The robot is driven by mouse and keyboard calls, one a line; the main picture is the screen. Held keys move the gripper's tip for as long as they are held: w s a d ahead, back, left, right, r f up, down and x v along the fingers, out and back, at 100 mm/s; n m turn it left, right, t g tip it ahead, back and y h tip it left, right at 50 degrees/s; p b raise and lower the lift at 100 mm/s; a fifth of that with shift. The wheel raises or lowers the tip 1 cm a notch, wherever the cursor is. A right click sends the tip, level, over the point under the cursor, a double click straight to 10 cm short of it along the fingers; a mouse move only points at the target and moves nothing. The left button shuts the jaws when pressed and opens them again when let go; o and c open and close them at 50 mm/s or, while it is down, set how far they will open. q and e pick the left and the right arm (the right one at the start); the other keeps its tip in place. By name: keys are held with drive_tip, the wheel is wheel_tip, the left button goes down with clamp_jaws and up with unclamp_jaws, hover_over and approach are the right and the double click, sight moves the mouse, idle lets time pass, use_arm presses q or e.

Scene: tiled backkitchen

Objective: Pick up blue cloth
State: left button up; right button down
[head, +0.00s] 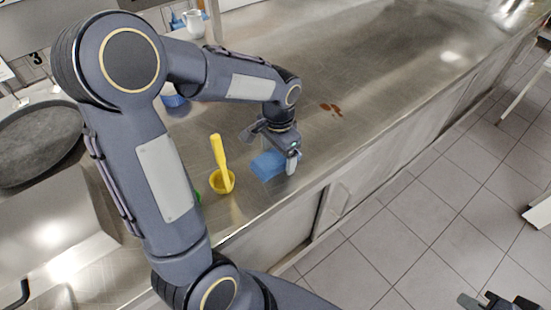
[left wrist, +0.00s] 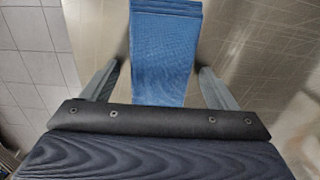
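The blue cloth (head: 267,165) lies folded on the steel counter near its front edge in the head view. My left gripper (head: 277,150) reaches down over it. In the left wrist view the cloth (left wrist: 164,55) runs between the two fingers of my left gripper (left wrist: 158,85). The fingers are apart, with a gap on each side of the cloth. Part of the cloth is hidden by the gripper in the head view. My right gripper (head: 498,302) shows only in part at the lower right corner of the head view, over the floor, and its fingers cannot be made out clearly.
A dark round pan (head: 38,142) is at the far left. A reddish-brown stain (head: 330,108) marks the counter (head: 390,70) behind the cloth. The counter to the right is clear.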

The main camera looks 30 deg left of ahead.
sight(279, 156)
use_arm(q)
drive_tip(key=c, duration=0.9)
drive_tip(key=shift+r, duration=0.1)
drive_tip(key=shift+r, duration=0.55)
wheel_tip(279, 156, up, 2)
drive_tip(key=shift+d+r, duration=0.1)
drive_tip(key=shift+r, duration=0.1)
drive_tip(key=s+r, duration=0.1)
drive_tip(key=s+d+r, duration=0.1)
drive_tip(key=r, duration=0.1)
drive_tip(key=s+d+r, duration=0.1)
drive_tip(key=shift+s+r, duration=0.25)
drive_tip(key=shift+s, duration=0.05)
drive_tip(key=s+d+r+b, duration=0.1)
drive_tip(key=s+d+r, duration=0.3)
drive_tip(key=s, duration=0.4)
drive_tip(key=shift+s+d+r, duration=0.3)
drive_tip(key=shift+s+r, duration=0.05)
drive_tip(key=shift+r, duration=0.1)
